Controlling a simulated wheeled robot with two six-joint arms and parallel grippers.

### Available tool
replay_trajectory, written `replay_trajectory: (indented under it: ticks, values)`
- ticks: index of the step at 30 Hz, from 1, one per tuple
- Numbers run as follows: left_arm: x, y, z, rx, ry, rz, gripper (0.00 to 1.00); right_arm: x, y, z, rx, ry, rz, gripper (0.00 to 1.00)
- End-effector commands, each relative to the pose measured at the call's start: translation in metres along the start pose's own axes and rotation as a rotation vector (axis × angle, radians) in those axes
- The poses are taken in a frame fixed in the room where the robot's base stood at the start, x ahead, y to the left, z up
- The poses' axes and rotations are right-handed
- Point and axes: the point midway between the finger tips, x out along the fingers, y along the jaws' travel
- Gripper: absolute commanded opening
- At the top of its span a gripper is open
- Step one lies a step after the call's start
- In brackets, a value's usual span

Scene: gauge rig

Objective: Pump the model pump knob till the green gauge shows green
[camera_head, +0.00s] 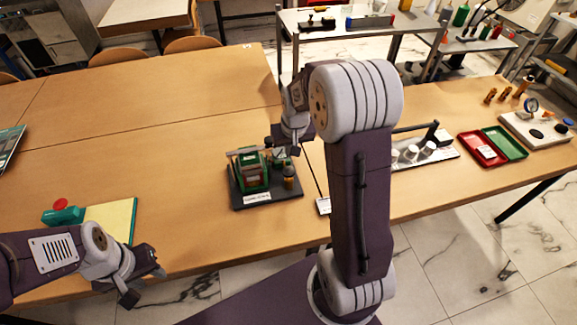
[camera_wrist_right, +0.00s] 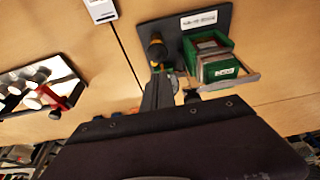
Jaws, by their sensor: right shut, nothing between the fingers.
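A pale board (camera_head: 512,128) at the far right of the table carries a round blue-rimmed gauge (camera_head: 531,105) and dark round knobs (camera_head: 537,134). The gauge's reading is too small to tell, and I cannot tell which part is the pump knob. My right gripper (camera_head: 292,142) is shut and empty, well left of that board, over the back of a dark base; it also shows in the right wrist view (camera_wrist_right: 168,80). My left gripper (camera_head: 145,284) is open and empty at the table's front edge, lower left.
The dark base (camera_head: 262,200) holds a green box (camera_head: 250,172) and an amber bottle (camera_head: 289,176). Right of my right arm are a tray with white cups (camera_head: 428,149), a red tray (camera_head: 480,148) and a green tray (camera_head: 507,143). A yellow pad (camera_head: 112,215) lies left. The table's middle-left is clear.

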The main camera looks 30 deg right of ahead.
Motion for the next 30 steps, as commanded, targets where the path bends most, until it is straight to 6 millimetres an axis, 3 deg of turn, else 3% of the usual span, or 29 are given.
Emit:
replay_trajectory:
  ticks: [6,13,30]
  values:
    - [0.002,0.0,0.0,0.0,0.0,0.0,0.36,0.049,0.0,0.001,0.0,-0.004,0.0,0.0]
    - [0.001,0.0,0.0,0.0,0.0,0.0,0.36,0.086,0.0,0.009,0.0,-0.002,0.0,0.0]
    - [0.006,0.0,0.001,0.0,0.0,0.0,0.36,0.103,0.0,0.013,0.0,0.0,0.0,0.0]
